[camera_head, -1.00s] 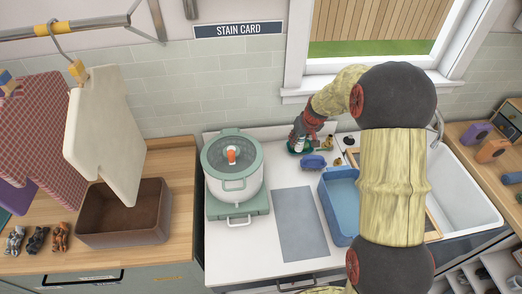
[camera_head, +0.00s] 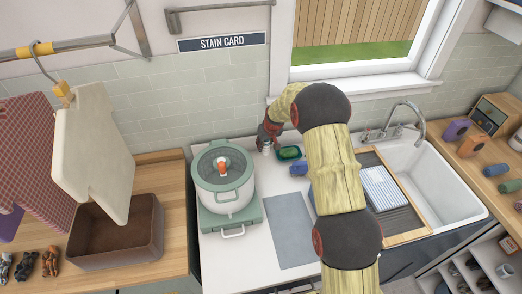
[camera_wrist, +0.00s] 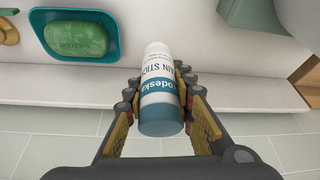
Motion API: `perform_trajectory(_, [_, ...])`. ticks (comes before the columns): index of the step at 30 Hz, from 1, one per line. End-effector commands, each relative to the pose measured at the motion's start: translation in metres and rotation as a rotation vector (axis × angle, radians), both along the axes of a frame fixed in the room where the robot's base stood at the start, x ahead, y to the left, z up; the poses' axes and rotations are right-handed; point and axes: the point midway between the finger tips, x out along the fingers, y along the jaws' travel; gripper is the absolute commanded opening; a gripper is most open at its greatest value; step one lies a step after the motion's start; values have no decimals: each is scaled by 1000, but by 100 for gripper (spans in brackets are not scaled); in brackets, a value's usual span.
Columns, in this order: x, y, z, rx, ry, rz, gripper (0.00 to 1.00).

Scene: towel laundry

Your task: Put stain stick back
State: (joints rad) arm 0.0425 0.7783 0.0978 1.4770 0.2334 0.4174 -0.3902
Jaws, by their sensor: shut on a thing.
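The stain stick (camera_wrist: 158,90) is a white and teal cylinder with printed lettering. In the wrist view my gripper (camera_wrist: 160,100) is shut on it, with a finger on each side. In the head view my gripper (camera_head: 267,139) is at the back of the white counter, near the tiled wall and right of the pot. The stick shows only as a small pale bit (camera_head: 267,150) below the fingers there. I cannot tell whether its base touches the counter.
A green soap in a teal dish (camera_head: 289,153) lies just right of my gripper, with a blue object (camera_head: 298,168) in front. A lidded pot (camera_head: 223,178) stands to the left. A grey mat (camera_head: 288,231) lies in front. The sink (camera_head: 440,178) is at right.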

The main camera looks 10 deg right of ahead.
Motion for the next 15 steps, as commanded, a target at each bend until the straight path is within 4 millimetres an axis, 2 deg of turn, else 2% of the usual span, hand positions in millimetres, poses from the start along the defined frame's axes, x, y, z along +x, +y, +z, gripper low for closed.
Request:
perform_trajectory(5, [14, 7, -16, 0, -3, 0, 0])
perform_trajectory(11, [19, 10, -24, -1, -3, 0, 0])
perform_trajectory(15, [20, 11, -42, 0, 1, -1, 0])
